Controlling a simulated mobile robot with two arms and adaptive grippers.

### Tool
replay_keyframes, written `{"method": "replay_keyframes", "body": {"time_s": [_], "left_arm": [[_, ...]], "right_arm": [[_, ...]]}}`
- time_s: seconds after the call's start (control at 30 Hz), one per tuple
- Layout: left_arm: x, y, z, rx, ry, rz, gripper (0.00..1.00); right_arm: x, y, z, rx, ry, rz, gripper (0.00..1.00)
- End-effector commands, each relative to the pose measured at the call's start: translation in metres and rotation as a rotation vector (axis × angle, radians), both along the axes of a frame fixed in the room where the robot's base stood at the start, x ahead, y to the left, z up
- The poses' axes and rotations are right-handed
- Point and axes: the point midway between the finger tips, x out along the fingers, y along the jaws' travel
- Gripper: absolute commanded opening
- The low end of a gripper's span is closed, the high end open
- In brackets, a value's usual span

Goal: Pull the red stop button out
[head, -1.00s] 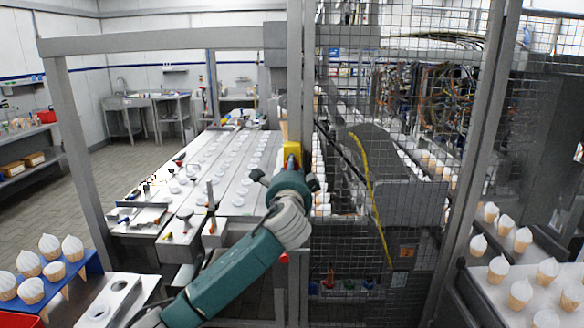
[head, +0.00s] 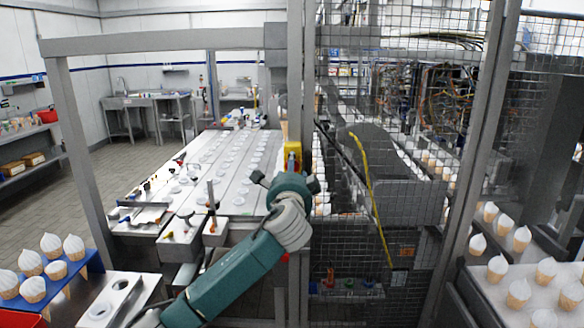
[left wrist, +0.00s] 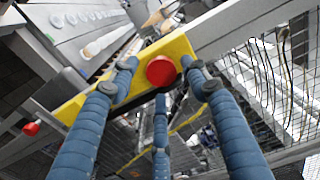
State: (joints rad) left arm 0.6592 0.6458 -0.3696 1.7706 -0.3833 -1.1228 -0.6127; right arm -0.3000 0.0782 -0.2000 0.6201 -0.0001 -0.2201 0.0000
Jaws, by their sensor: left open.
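The red stop button (left wrist: 161,71) is a round red knob on a yellow box, seen in the left wrist view near the middle top. The yellow box (head: 293,150) is fixed to a grey post in the head view, and part of the button shows there just above my gripper. My left gripper (left wrist: 160,85) is open. Its blue fingers stand around the button, one to the left, one to the right and one below. I see no clear contact with the knob. In the head view the left gripper (head: 287,182) is directly in front of the box. My right gripper is not in view.
A grey post (head: 299,90) and wire mesh fence (head: 385,110) stand close to the gripper. A second red knob (left wrist: 31,128) shows at the left of the left wrist view. A blue rack (head: 75,275) with cones stands at the lower left. A conveyor (head: 230,160) lies behind.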

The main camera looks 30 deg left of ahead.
Motion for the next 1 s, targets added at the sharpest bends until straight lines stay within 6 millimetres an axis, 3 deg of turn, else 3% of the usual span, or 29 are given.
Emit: {"method": "replay_keyframes", "body": {"time_s": [0.17, 1.0], "left_arm": [[-0.004, -0.002, 0.001, 0.001, -0.002, -0.001, 0.47], [-0.058, -0.035, 0.002, 0.001, -0.003, 0.001, 0.47]], "right_arm": [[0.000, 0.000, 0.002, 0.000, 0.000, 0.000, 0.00], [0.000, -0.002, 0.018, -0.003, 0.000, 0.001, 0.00]]}}
